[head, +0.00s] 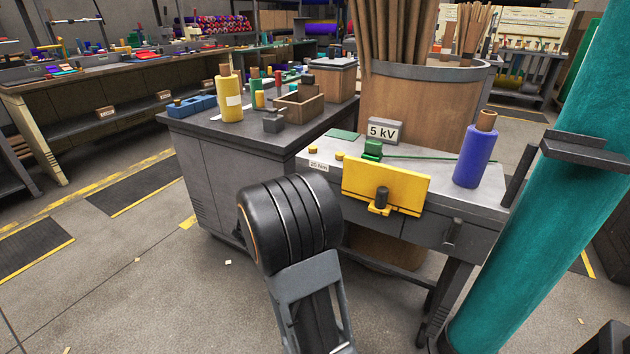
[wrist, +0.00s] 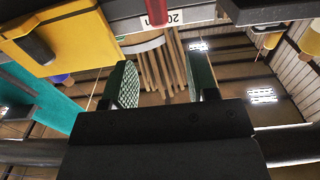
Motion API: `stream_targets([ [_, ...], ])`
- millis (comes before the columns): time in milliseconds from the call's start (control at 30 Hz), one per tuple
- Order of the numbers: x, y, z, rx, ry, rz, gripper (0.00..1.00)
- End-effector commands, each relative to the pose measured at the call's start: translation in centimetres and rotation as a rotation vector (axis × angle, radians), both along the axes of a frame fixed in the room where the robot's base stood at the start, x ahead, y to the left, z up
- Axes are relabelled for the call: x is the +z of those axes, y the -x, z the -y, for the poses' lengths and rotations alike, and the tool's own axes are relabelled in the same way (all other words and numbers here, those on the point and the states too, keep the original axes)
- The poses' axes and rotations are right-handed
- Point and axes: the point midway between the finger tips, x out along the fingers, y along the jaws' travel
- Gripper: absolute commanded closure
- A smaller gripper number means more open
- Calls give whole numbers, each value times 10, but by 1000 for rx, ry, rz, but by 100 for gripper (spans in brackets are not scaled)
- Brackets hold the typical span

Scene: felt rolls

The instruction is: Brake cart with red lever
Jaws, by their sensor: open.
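A small red piece (wrist: 156,12), which looks like the lever, shows at the top of the wrist view beside the "20" label. Only part of it is in the picture. I do not see it in the head view, where my arm covers the area below the "20 Nm" label (head: 318,166). The cart (head: 470,196) has a grey top and a yellow plate (head: 400,183) with a dark knob on its front. My gripper (wrist: 164,84) is open and empty, its green-padded fingers apart; the red piece lies beyond the fingertips, not touching. My arm hides the gripper in the head view.
A blue roll (head: 476,158) stands on the cart's right end, and a "5 kV" sign (head: 384,131) behind the plate. A large teal roll (head: 545,200) leans at the right. A grey cabinet (head: 215,165) adjoins at the left. The floor (head: 130,270) at the left is clear.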

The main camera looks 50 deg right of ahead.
Motion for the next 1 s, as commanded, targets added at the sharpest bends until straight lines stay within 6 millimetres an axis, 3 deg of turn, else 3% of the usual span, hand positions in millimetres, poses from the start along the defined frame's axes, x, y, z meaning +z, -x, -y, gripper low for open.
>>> stream_targets([
  [500, -1, -22, 91, 0, 2, 1, 47],
  [700, 0, -27, 110, 3, 0, 1, 47],
  [1000, 1, -29, 118, 4, 1, 0, 47],
])
